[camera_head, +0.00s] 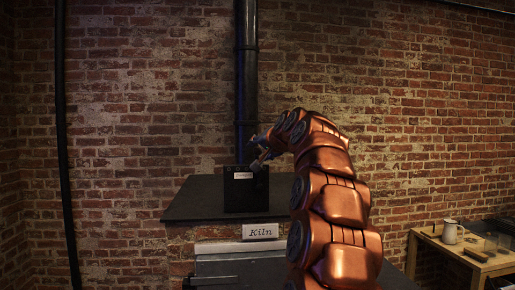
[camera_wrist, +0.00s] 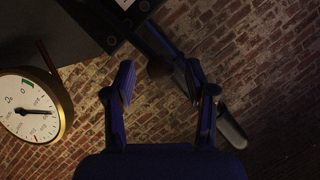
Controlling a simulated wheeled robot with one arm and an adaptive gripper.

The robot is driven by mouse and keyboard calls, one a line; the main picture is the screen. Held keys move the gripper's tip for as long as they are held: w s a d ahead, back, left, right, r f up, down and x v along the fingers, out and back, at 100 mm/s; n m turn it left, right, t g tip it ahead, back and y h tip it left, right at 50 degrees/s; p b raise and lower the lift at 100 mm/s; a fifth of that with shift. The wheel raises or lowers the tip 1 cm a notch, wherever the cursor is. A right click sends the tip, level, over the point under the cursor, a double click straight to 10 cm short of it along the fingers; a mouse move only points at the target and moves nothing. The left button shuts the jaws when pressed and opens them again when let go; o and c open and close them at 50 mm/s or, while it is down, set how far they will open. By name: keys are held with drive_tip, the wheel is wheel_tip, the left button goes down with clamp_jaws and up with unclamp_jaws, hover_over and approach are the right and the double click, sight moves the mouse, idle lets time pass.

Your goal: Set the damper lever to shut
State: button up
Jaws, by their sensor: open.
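The damper lever cannot be made out for certain. In the wrist view, a dark bar (camera_wrist: 232,130) runs diagonally behind my fingers, and a small brown rounded piece (camera_wrist: 157,69) shows between the fingertips. I cannot tell whether either is the lever. My gripper (camera_wrist: 160,78) is open, with nothing seen held between its two fingers. In the head view, my gripper (camera_head: 261,156) is at the upper right of a black box (camera_head: 246,192) with a white label, in front of the black flue pipe (camera_head: 246,80). My arm hides part of this area.
The box stands on the dark kiln top (camera_head: 200,200), above a "Kiln" sign (camera_head: 260,231). A round dial gauge (camera_wrist: 32,105) is at the left of the wrist view. A wooden table (camera_head: 455,250) with a mug (camera_head: 450,231) stands at the right. Brick wall fills the back.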

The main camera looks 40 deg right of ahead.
drive_tip(key=shift+x, duration=1.2)
drive_tip(key=shift+c, duration=0.2)
clamp_jaws()
